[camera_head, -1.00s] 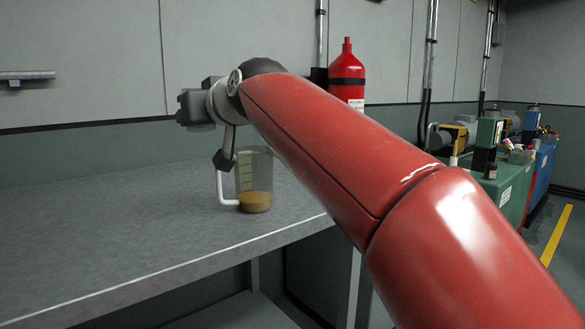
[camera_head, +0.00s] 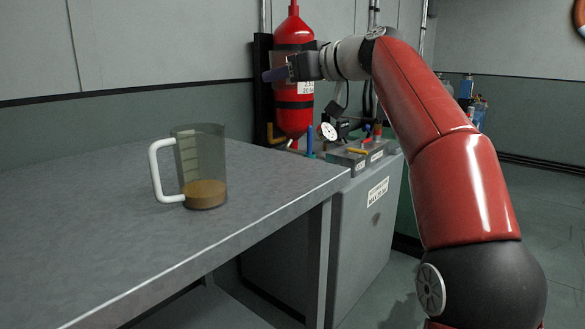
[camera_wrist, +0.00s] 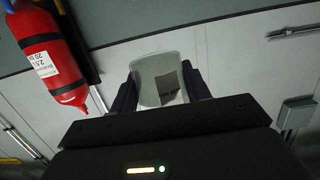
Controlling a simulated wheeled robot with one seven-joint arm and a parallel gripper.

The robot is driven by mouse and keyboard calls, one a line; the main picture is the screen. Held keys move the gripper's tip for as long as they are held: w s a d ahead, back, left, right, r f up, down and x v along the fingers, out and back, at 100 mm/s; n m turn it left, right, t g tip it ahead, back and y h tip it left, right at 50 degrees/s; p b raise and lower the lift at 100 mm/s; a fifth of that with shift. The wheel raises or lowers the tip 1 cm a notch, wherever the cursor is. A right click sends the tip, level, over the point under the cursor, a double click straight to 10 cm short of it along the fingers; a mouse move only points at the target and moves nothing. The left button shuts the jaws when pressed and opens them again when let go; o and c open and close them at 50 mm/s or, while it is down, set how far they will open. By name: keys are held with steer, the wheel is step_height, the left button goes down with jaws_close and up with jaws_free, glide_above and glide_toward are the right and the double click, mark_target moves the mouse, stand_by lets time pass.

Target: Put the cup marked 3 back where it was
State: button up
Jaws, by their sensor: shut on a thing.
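My gripper (camera_head: 275,74) is held up in front of the red extinguisher, above the level of the bench. In the wrist view its dark fingers (camera_wrist: 161,92) are shut on a pale, see-through cup (camera_wrist: 148,68), one on each side. A dark square patch shows in the cup; I cannot read a 3 on it. A clear measuring jug (camera_head: 207,155) with a white handle and brown liquid stands upright on the bench, apart from my gripper.
The grey bench (camera_head: 85,220) is clear around the jug. A grey cabinet (camera_head: 365,215) with small coloured items on top is right of the bench. Open floor (camera_head: 530,205) lies at far right.

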mark_target(285, 171)
step_height(285, 171, down, 17)
steer(key=b, duration=0.6)
steer(key=shift+f, duration=0.2)
steer(key=shift+f, duration=0.15)
steer(key=o, duration=1.1)
steer(key=shift+r, duration=0.3)
steer(key=b+v, duration=0.1)
steer(key=v, duration=1.1)
